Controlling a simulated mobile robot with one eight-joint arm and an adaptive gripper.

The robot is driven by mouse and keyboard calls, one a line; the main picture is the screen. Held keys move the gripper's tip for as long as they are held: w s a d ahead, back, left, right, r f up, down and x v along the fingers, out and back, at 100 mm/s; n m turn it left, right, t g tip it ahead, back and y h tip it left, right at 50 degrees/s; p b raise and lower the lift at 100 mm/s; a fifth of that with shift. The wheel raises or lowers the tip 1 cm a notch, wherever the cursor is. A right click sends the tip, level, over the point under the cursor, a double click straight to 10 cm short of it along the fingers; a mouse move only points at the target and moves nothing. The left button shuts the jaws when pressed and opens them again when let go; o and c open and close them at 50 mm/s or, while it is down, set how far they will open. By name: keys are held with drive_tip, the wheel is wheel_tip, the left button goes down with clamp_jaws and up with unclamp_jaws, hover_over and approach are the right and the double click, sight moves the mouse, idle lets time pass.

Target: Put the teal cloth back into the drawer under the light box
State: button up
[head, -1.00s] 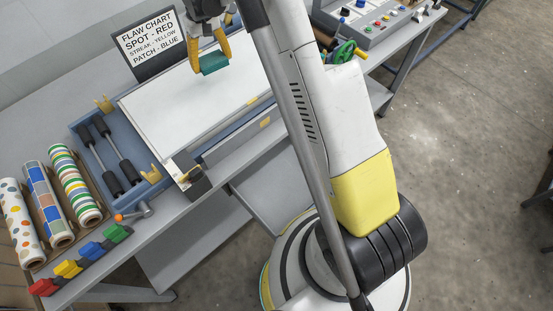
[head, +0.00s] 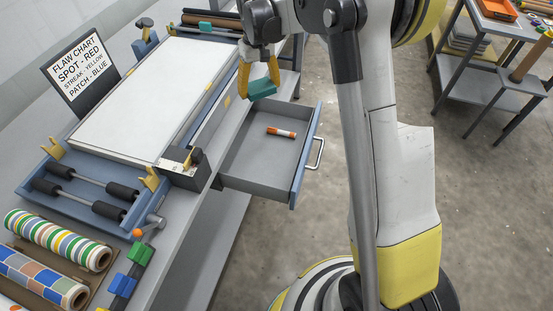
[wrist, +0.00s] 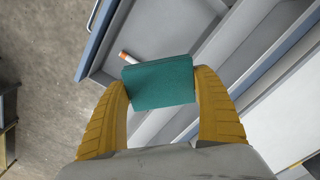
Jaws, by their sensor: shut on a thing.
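The teal cloth (head: 262,89) is a small folded block held between the yellow fingers of my gripper (head: 260,80). In the wrist view the cloth (wrist: 160,82) sits between both fingertips of my gripper (wrist: 163,90). The drawer (head: 248,167) under the light box (head: 150,95) is pulled open. It has a blue front and a silver handle. An orange and white marker (head: 281,132) lies inside it. My gripper and the cloth are above the far end of the drawer, apart from its floor. The marker also shows in the wrist view (wrist: 129,57), beyond the cloth.
A flaw chart sign (head: 84,68) stands at the left of the light box. Black rollers (head: 80,200) lie in a blue tray, with patterned rolls (head: 60,240) nearer. The drawer front juts out over the floor. A shelf cart (head: 480,60) stands at the far right.

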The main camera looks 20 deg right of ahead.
sight(265, 149)
drive_tip(key=f+b, duration=0.3)
drive_tip(key=f, duration=0.6)
drive_tip(key=f+b, duration=0.3)
drive_tip(key=f, duration=0.6)
drive_tip(key=f+b, duration=0.3)
drive_tip(key=f, duration=0.7)
drive_tip(key=shift+s+d+f, duration=0.1)
drive_tip(key=shift+s+d, duration=0.05)
drive_tip(key=shift+d, duration=0.1)
drive_tip(key=shift+f+b, duration=0.25)
drive_tip(key=shift+b, duration=0.1)
drive_tip(key=o, duration=1.1)
drive_tip(key=shift+r, duration=0.1)
